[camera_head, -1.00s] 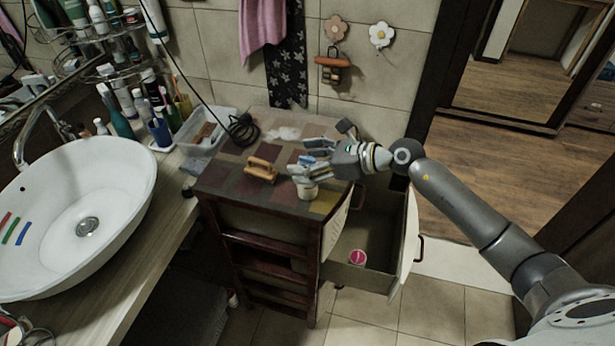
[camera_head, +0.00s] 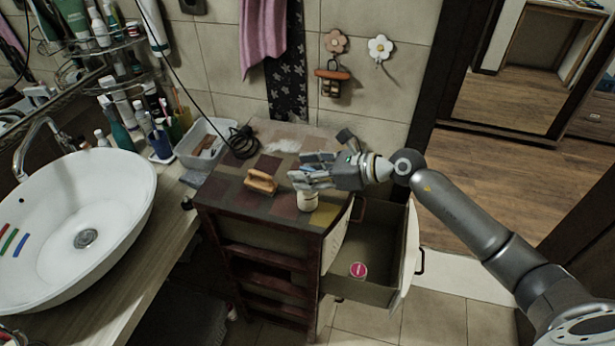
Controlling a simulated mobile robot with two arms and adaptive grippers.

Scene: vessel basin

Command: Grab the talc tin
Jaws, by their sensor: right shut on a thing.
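The talc tin appears to be the small white round container (camera_head: 307,201) at the front of the checkered cabinet top, beside the wooden brush. My right gripper (camera_head: 308,180) reaches in from the right and is shut on the tin's upper part. Its fingers hide the top of the tin. The tin looks upright; I cannot tell whether its base touches the cabinet top. My left gripper is not in view.
The wooden brush (camera_head: 261,182) lies left of the tin on the cabinet top (camera_head: 228,196). An open drawer (camera_head: 375,290) below holds a round pink-lidded container (camera_head: 358,270). A black cable (camera_head: 241,142) and a plastic bin (camera_head: 205,143) sit behind. The white basin (camera_head: 85,205) is left.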

